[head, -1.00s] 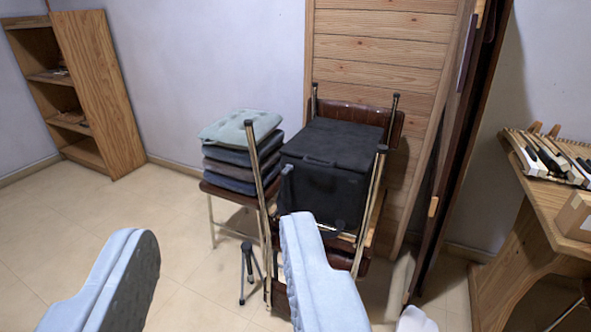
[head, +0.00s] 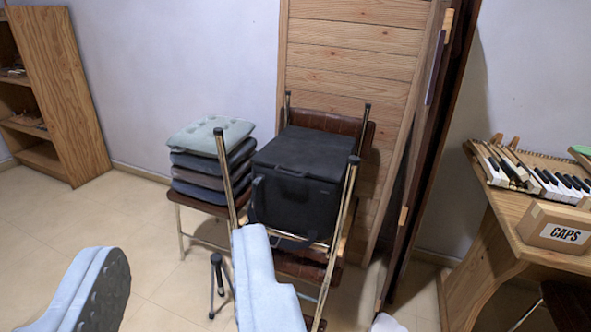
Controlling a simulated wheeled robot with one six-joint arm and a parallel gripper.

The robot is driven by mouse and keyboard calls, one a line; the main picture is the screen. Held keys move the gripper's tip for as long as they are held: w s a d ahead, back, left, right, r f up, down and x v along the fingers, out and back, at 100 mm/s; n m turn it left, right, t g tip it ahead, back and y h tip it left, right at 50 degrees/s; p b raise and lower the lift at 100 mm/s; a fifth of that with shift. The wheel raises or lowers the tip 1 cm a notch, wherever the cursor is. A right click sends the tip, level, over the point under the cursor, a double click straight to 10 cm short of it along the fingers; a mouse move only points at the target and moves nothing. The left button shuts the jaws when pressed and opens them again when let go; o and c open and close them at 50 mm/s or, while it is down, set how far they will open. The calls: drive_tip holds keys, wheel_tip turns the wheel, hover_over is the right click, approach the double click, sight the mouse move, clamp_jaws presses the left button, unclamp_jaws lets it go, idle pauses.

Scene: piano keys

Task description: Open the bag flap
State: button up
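A black box-shaped bag (head: 293,200) sits on stacked chairs in the middle of the view. Its flat top flap (head: 306,152) lies closed over it, with a small handle at the flap's front edge. A dark strap hangs at the bag's front. My gripper (head: 180,290) is in the foreground, with two pale blue padded fingers spread wide apart and nothing between them. It is nearer to me than the bag and apart from it. The right finger covers part of the chair's lower front.
Upturned metal chair legs (head: 226,175) rise on either side of the bag. A cushion stack (head: 210,165) stands to its left, with a small tripod (head: 218,285) below. Floor at left is clear.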

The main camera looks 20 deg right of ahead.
drive_tip(key=w+d+f+n, duration=0.1)
drive_tip(key=w+f+n, duration=0.1)
drive_tip(key=w, duration=0.4)
drive_tip(key=w+d+f+n, duration=0.1)
drive_tip(key=w+d+n, duration=0.1)
drive_tip(key=w, duration=0.4)
drive_tip(key=n+g+h, duration=0.2)
drive_tip(key=n+h, duration=0.1)
drive_tip(key=n, duration=0.7)
approach(290, 175)
drive_tip(key=x, duration=1)
drive_tip(key=shift+w+d, duration=0.1)
drive_tip(key=shift+w, duration=0.2)
clamp_jaws()
